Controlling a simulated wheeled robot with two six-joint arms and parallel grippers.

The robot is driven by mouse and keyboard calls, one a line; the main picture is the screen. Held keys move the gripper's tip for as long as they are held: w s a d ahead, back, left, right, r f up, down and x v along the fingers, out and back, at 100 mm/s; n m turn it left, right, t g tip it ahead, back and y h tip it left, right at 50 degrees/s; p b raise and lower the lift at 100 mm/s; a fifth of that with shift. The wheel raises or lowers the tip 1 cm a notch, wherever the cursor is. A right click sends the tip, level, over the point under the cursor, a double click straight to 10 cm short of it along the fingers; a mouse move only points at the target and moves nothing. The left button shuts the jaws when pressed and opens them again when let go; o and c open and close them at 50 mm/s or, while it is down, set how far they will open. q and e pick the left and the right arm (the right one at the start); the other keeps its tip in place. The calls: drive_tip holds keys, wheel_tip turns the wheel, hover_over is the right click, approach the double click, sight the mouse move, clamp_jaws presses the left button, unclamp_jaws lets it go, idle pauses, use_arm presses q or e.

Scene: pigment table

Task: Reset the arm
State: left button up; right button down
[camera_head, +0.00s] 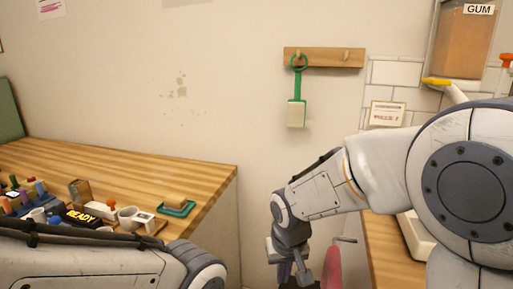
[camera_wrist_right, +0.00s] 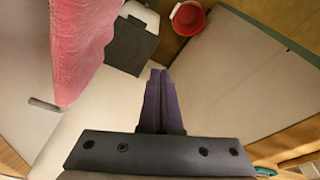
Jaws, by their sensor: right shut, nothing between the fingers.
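My right arm reaches in from the right in the head view and bends down at the wrist. My right gripper (camera_head: 292,278) hangs low, partly cut off by the bottom edge, in the gap between the two wooden counters. In the right wrist view my right gripper (camera_wrist_right: 158,73) has its two dark fingers together, with nothing between them. My left arm crosses the lower left of the head view; its gripper is out of the picture.
A pink cloth-like thing (camera_head: 332,268) hangs beside my right gripper; it also fills the upper left of the wrist view (camera_wrist_right: 75,45). A red bucket (camera_wrist_right: 187,18) stands below.

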drive_tip(key=s+a+r+n+g, duration=0.2)
drive_tip(key=s+n, duration=0.4)
drive_tip(key=s, duration=1.4)
wheel_tip(320, 180, up, 17)
drive_tip(key=p, duration=1.6)
drive_tip(key=shift+s+y+p, duration=0.25)
drive_tip(key=shift+y+p, duration=0.15)
drive_tip(key=shift+d+f, duration=0.1)
drive_tip(key=shift+d, duration=0.1)
